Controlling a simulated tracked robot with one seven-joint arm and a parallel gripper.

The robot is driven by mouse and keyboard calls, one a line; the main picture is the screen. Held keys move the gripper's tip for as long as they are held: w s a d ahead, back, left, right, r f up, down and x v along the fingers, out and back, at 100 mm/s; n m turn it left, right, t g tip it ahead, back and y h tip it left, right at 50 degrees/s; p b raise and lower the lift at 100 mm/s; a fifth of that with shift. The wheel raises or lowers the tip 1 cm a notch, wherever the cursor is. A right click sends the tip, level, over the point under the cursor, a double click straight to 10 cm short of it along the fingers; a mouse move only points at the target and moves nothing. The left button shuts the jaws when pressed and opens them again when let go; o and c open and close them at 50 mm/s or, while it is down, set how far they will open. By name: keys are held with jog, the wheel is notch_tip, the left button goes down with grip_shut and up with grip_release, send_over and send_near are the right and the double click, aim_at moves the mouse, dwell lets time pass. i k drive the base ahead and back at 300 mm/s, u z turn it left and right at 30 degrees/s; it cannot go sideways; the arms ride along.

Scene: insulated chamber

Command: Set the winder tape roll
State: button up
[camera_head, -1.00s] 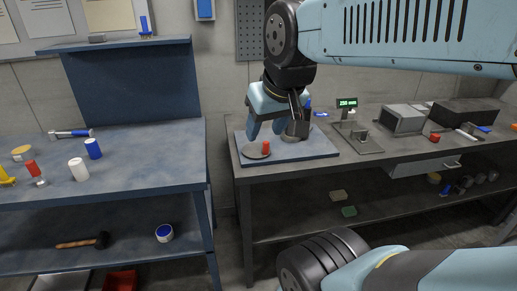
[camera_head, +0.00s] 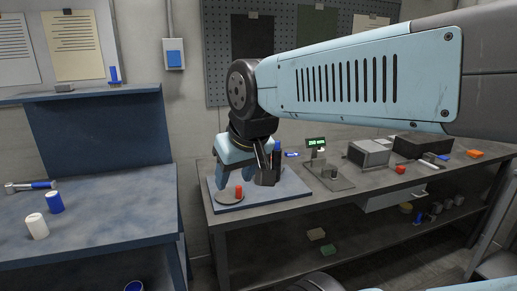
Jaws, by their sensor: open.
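My gripper (camera_head: 235,183) is light blue, points down and is open over the blue-grey mat (camera_head: 292,189) on the right bench. A grey disc (camera_head: 226,198) lies on the mat at its left, and a small red cylinder (camera_head: 239,192) stands on or just beside it. The red cylinder shows right at the fingertips; I cannot tell whether they touch it. A dark upright part with a blue top (camera_head: 277,147) is partly hidden behind my gripper. I cannot tell for certain which thing is the winder or the tape roll.
A device with a green display (camera_head: 316,142) and a grey metal box (camera_head: 369,153) stand right of the mat. A red item (camera_head: 400,169) lies near the front edge. The left bench (camera_head: 105,210) holds a white roll (camera_head: 36,226), a blue roll (camera_head: 54,202) and a hammer (camera_head: 30,186).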

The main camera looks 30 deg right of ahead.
aim_at(276, 151)
jog(key=u, duration=1.4)
jog(key=k, duration=1)
jog(key=z, duration=1.35)
jog(key=i, duration=0.9)
jog(key=z, duration=0.05)
